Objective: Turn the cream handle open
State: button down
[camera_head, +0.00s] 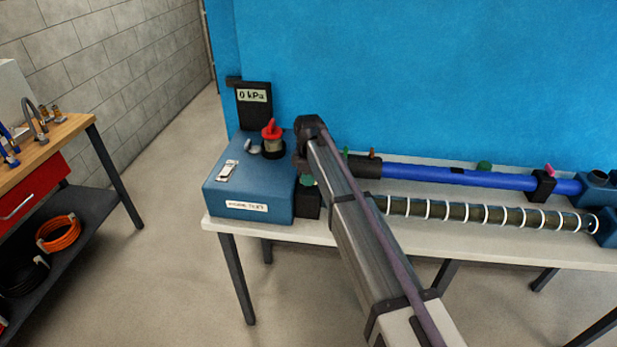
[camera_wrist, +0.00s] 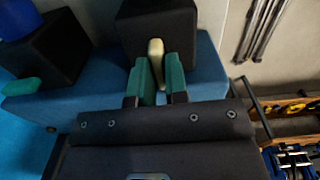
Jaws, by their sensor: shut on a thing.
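In the wrist view, the cream handle (camera_wrist: 156,50) is a short pale lever in front of a black block (camera_wrist: 158,25). My gripper (camera_wrist: 160,78) has green finger pads, one on each side of the handle, and is shut on it. The upper end of the handle stands out past the pads; its lower part is hidden between them. In the head view, my gripper (camera_head: 307,181) is mostly behind my arm, at the right end of the blue box on the bench, and the cream handle is hidden there.
The blue box (camera_head: 240,190) carries a red knob (camera_head: 271,130), a switch plate (camera_head: 228,171) and a display (camera_head: 252,96) reading 0 kPa. A blue pipe (camera_head: 480,180) and a ringed dark duct (camera_head: 470,212) run right along the bench (camera_head: 440,252). A workbench (camera_head: 80,125) stands left.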

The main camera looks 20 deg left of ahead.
jog(key=c, duration=1.1)
grip_release()
jog(key=shift+c, duration=0.2)
jog(key=shift+r, duration=0.15)
notch_tip(320, 180, up, 10)
jog(key=p, duration=1)
jog(key=shift+r+p, duration=0.25)
jog(key=shift+p, duration=0.15)
